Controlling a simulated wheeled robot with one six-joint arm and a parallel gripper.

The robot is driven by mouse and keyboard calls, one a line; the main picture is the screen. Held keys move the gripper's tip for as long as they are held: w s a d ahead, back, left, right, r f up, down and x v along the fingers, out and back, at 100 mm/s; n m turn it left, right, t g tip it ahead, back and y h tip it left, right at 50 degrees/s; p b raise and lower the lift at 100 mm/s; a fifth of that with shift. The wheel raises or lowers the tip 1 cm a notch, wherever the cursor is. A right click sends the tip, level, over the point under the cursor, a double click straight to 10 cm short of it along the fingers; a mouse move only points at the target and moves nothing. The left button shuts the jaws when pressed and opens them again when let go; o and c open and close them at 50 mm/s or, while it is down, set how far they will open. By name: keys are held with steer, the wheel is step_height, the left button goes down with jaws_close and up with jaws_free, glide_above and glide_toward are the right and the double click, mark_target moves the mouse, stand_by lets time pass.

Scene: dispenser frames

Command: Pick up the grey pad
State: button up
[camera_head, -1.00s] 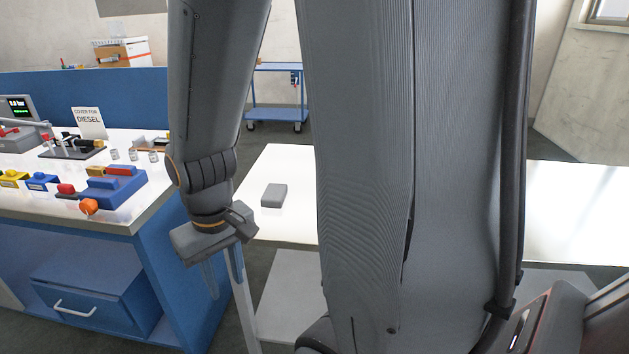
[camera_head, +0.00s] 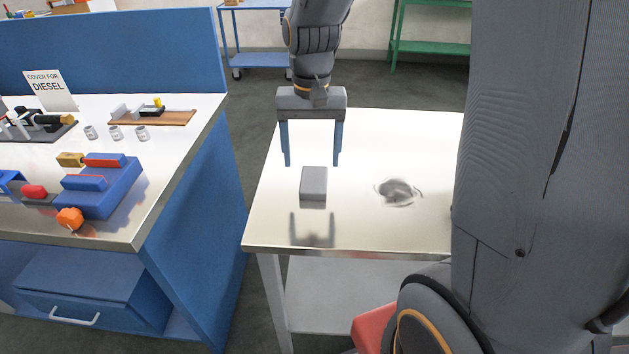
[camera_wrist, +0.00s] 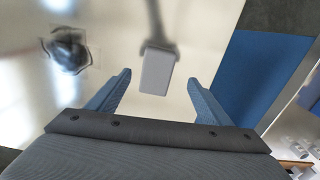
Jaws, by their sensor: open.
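The grey pad (camera_head: 313,184) is a small block lying on the white table (camera_head: 420,241), near the table's left side. My gripper (camera_head: 312,164) is open and empty, pointing down above the table. In the head view its two blue fingers show just behind and above the pad. In the wrist view the pad (camera_wrist: 157,72) lies beyond and between the two fingertips (camera_wrist: 160,82), apart from both.
A crumpled clear object (camera_head: 397,192) lies on the table to the right of the pad, and it also shows in the wrist view (camera_wrist: 68,50). The blue workbench (camera_head: 185,130) with tools stands to the left, across a gap.

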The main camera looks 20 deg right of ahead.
mark_target(314, 178)
steer(key=shift+w+d+r+m, duration=0.15)
steer(key=shift+w+m, duration=0.15)
steer(key=shift+w, duration=0.4)
steer(key=shift+w+f, duration=0.1)
steer(key=shift+f, duration=0.2)
steer(key=shift+d+f+p, duration=0.2)
steer(key=shift+f+p, duration=0.25)
steer(key=shift+f, duration=1.3)
steer(key=shift+d+f+p, duration=0.15)
steer(key=shift+f+p, duration=0.25)
steer(key=shift+f, duration=1.35)
steer(key=c, duration=1.1)
steer(key=shift+c, duration=0.2)
step_height(314, 178, up, 10)
steer(key=b, duration=0.1)
